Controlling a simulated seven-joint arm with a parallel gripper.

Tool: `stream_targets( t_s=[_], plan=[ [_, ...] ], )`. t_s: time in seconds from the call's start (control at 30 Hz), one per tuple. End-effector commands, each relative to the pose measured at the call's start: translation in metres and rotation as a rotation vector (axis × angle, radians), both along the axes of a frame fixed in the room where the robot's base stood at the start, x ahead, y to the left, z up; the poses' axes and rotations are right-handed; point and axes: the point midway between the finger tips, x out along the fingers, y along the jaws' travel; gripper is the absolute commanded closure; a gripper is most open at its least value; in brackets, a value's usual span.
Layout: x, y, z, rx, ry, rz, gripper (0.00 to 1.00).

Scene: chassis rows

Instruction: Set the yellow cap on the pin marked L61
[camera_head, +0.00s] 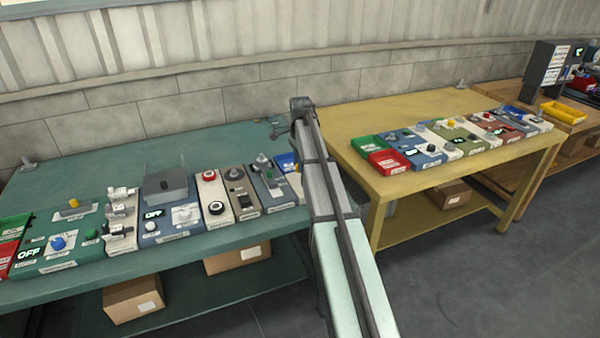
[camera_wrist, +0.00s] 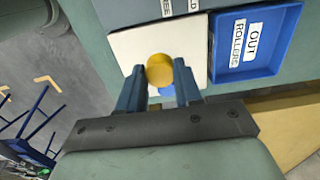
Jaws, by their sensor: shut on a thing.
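In the wrist view, the yellow cap (camera_wrist: 160,70) sits between the fingertips of my gripper (camera_wrist: 159,72), which is shut on it. Behind it is a pale square plate (camera_wrist: 128,48) on a grey-green surface. A small blue patch (camera_wrist: 167,91) shows between the fingers below the cap; I cannot tell what it is. I cannot tell whether the cap touches the plate. No marking L61 can be read and no pin is clearly visible. In the head view, my arm hides the gripper and the held cap.
A blue tray (camera_wrist: 283,20) labelled OUT ROLLERS lies right beside the plate. In the head view, a teal table (camera_head: 110,168) carries a row of modules with knobs and switches. A yellow table (camera_head: 380,108) with another row stands to the right. A grey box (camera_head: 166,190) stands up from the row.

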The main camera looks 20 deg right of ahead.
Motion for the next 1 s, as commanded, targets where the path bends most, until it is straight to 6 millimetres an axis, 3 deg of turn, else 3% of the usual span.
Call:
stream_targets(
  t_s=[0.1, 0.27, 0.47, 0.57, 0.77, 0.9, 1.0],
  plan=[
    [0.001, 0.000, 0.020, 0.000, -0.002, 0.000, 0.94],
    [0.001, 0.001, 0.036, 0.000, 0.000, 0.002, 0.94],
    [0.009, 0.030, 0.043, 0.001, 0.002, 0.040, 0.94],
    [0.030, 0.058, 0.044, 0.001, 0.005, 0.078, 0.94],
    [0.094, 0.096, 0.051, 0.001, 0.009, 0.128, 0.94],
    [0.128, 0.100, 0.055, 0.001, 0.008, 0.111, 0.94],
    [0.141, 0.098, 0.058, 0.001, 0.005, 0.085, 0.94]
  ],
)
